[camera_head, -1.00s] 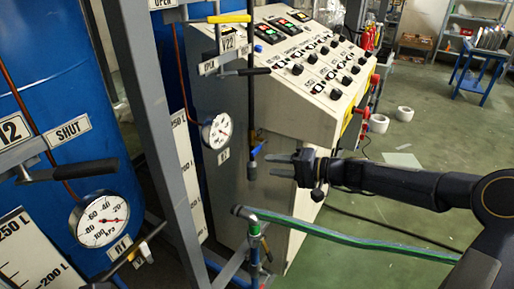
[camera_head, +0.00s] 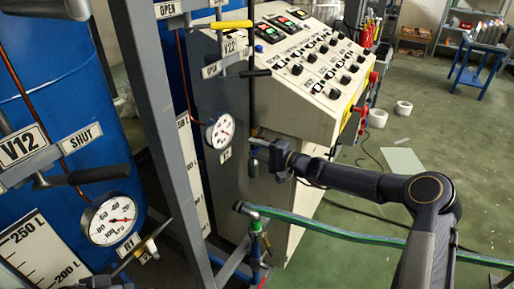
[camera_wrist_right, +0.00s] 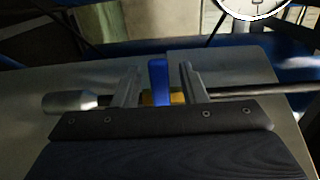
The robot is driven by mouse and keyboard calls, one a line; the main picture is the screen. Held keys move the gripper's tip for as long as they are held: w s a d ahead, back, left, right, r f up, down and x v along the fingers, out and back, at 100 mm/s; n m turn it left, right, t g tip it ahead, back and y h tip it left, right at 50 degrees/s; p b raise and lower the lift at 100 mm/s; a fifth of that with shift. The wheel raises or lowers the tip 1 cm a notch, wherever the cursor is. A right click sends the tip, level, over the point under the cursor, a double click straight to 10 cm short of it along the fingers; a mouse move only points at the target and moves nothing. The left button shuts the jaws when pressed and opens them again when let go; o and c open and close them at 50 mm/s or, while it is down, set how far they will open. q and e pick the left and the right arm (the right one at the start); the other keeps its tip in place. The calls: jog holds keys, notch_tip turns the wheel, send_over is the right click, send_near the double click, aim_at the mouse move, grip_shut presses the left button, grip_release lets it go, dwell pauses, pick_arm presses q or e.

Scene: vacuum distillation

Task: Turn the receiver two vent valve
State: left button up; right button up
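The vent valve beside the gauge of receiver two shows its blue handle (camera_wrist_right: 159,82) in the right wrist view, standing between my fingers. Its thin pipe (camera_wrist_right: 245,90) runs across that view and ends in a grey cylinder (camera_wrist_right: 68,102), which also hangs low in the head view (camera_head: 254,167). My right gripper (camera_head: 258,143) is at the valve in the head view and hides the handle there. In the right wrist view my right gripper (camera_wrist_right: 159,85) is open, with one finger on each side of the handle and small gaps between.
The receiver two gauge (camera_head: 220,131) is just left of my right gripper. Above is the V22 valve with a yellow handle (camera_head: 231,24). The control cabinet (camera_head: 310,115) stands behind. A green hose (camera_head: 340,234) runs below my arm. A grey frame post (camera_head: 160,110) stands left.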

grip_shut()
dwell(0.5)
jog(key=shift+r+m+b, duration=0.35)
jog(key=shift+m+b, duration=0.2)
jog(key=shift+m, duration=0.25)
jog(key=shift+w+r+m, duration=0.1)
jog(key=shift+r+m, duration=0.3)
jog(key=shift+m, duration=0.3)
jog(key=shift+w+d+r+m, duration=0.15)
jog(key=shift+r+m, duration=0.4)
jog(key=shift+m, duration=0.55)
jog(key=shift+w+d+r+m, duration=0.1)
jog(key=shift+w+r+m, duration=0.2)
jog(key=shift+m, duration=0.6)
jog(key=shift+s, duration=0.1)
